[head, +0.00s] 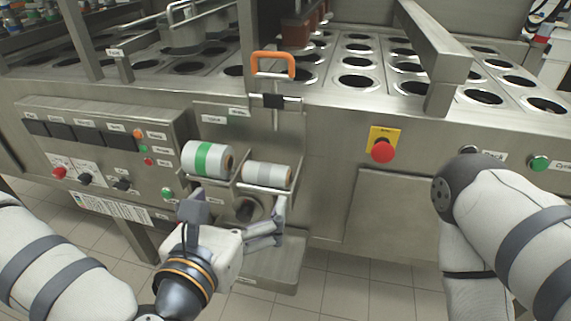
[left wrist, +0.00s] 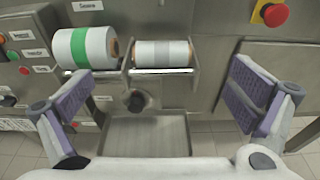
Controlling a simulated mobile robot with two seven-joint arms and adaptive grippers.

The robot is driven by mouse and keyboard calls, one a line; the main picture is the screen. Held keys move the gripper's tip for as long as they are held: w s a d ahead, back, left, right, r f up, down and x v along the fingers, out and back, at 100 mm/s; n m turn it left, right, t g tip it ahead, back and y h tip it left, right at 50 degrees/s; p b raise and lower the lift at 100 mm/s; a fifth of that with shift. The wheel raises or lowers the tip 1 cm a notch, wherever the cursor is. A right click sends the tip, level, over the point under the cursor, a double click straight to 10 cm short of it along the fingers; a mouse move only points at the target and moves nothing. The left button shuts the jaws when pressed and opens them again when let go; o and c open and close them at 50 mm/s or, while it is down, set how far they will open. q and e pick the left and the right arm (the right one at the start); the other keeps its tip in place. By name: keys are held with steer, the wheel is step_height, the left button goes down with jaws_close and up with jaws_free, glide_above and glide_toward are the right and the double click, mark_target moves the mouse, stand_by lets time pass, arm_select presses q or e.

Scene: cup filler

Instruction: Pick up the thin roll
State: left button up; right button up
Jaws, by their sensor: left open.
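My left gripper (head: 262,222) is below and in front of the holder. In the left wrist view the left gripper (left wrist: 165,100) is open and empty. My right gripper is out of view.
The metal holder (left wrist: 160,71) has a front rail and side plates around the rolls. A black knob (head: 245,209) sits below it. A red emergency button (head: 382,150) is to the right, and a button panel (head: 90,135) is to the left. An orange handle (head: 273,57) rises above.

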mark_target(265, 167)
arm_select(q)
steer(key=x, duration=1.1)
steer(key=shift+w+d+f, duration=0.1)
steer(key=shift+d+f, duration=0.05)
steer(key=shift+f, duration=0.15)
steer(key=shift+c, duration=0.6)
steer(key=c, duration=1.1)
